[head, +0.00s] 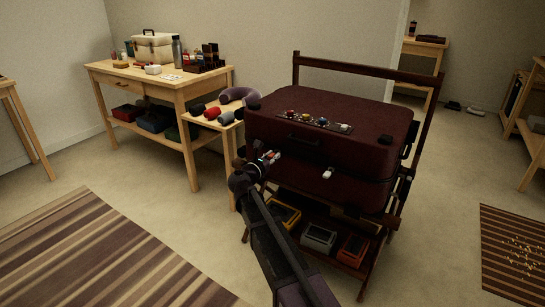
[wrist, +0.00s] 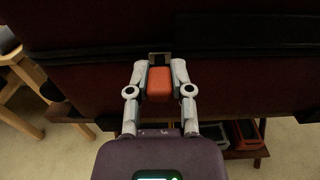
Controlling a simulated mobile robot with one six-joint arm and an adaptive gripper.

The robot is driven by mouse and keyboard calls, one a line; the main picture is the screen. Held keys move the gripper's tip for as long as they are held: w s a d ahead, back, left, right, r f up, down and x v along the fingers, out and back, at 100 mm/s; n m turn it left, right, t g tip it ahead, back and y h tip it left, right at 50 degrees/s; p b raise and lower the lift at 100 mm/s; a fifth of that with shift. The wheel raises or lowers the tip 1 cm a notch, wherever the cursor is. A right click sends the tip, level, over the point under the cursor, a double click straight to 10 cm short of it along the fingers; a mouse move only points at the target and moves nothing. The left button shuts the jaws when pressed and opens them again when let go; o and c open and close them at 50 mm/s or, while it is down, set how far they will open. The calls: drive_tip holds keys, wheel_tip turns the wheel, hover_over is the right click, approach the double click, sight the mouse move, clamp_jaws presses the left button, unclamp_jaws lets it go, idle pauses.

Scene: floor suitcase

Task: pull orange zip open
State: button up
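The dark red suitcase (head: 330,115) lies flat on a dark wooden rack, its lid down. In the wrist view its front side (wrist: 250,75) fills the upper part. The orange zip pull (wrist: 159,84) hangs at the suitcase front, below a small dark slider (wrist: 160,58). My gripper (wrist: 160,80) has one finger on each side of the orange pull, and both seem to touch it. In the head view my gripper (head: 268,160) is at the left part of the suitcase front and mostly hides the pull. A white zip pull (head: 327,174) hangs farther right.
Several coloured knobs sit on a strip (head: 315,122) on the lid. The rack's lower shelf holds trays (head: 318,237). A wooden table (head: 160,78) with boxes and a bottle stands left, beside a low stand with a neck pillow (head: 240,95). Floor in front is clear.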

drive_tip(key=shift+w, duration=0.1)
clamp_jaws()
drive_tip(key=w+a, duration=0.7)
drive_tip(key=a, duration=0.5)
drive_tip(key=shift+w+a, duration=0.15)
drive_tip(key=shift+a, duration=0.1)
drive_tip(key=o, duration=0.8)
unclamp_jaws()
drive_tip(key=shift+o, duration=0.2)
drive_tip(key=v, duration=1.2)
